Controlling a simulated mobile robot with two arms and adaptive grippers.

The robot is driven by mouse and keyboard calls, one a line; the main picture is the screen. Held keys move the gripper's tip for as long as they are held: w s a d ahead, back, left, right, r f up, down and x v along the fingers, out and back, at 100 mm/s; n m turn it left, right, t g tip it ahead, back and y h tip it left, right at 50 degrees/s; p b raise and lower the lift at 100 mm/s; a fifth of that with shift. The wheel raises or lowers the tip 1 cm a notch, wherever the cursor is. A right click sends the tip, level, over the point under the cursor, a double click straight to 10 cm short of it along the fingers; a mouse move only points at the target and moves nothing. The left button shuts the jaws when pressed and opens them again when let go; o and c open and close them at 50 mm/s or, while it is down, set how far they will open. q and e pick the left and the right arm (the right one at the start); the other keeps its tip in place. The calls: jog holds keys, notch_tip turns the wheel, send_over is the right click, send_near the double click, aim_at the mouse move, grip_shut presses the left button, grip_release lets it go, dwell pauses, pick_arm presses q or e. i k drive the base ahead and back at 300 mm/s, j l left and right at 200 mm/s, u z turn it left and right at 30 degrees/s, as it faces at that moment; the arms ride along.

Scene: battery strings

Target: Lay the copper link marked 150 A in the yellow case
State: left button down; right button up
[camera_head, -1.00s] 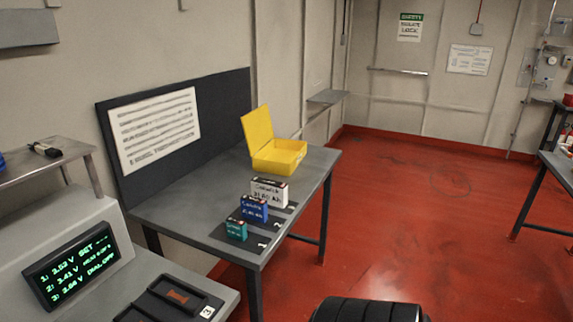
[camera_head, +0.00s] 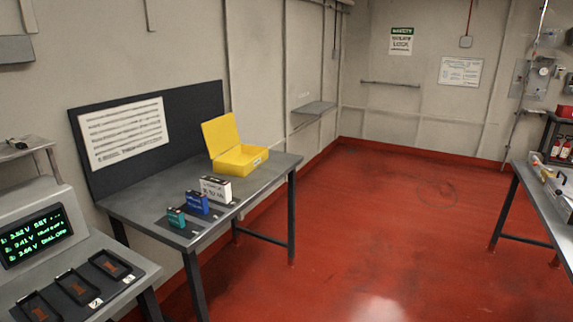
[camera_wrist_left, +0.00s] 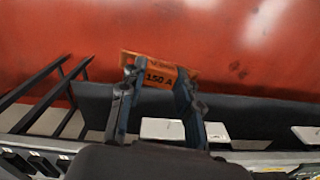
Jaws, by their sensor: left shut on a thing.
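The yellow case (camera_head: 240,160) stands with its lid up on the far end of the grey table in the head view. The copper link marked 150 A (camera_wrist_left: 160,72) is in the left wrist view, between the fingertips of my left gripper (camera_wrist_left: 158,85), which is shut on it. The link is held up, with red floor behind it. Neither of my grippers shows in the head view. The inside of the case is mostly hidden by its front wall.
A white box (camera_head: 215,190), a blue box (camera_head: 196,203) and a teal box (camera_head: 176,217) stand on the grey table (camera_head: 150,207) before the case. A display (camera_head: 37,236) and black trays (camera_head: 75,288) are at lower left. Open red floor (camera_head: 390,215) lies right, before another table (camera_head: 545,200).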

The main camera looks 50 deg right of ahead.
aim_at(242, 164)
jog(key=i+l+z, duration=0.1)
jog(key=z, duration=0.3)
jog(key=i+l+z, duration=0.1)
jog(key=z, duration=0.3)
jog(key=i+l+z, duration=0.1)
jog(key=z, duration=0.3)
jog(key=i+z, duration=0.15)
jog(key=z, duration=0.25)
jog(key=i+l, duration=0.1)
jog(key=i, duration=1.5)
jog(key=i+l, duration=0.1)
jog(key=i, duration=1.5)
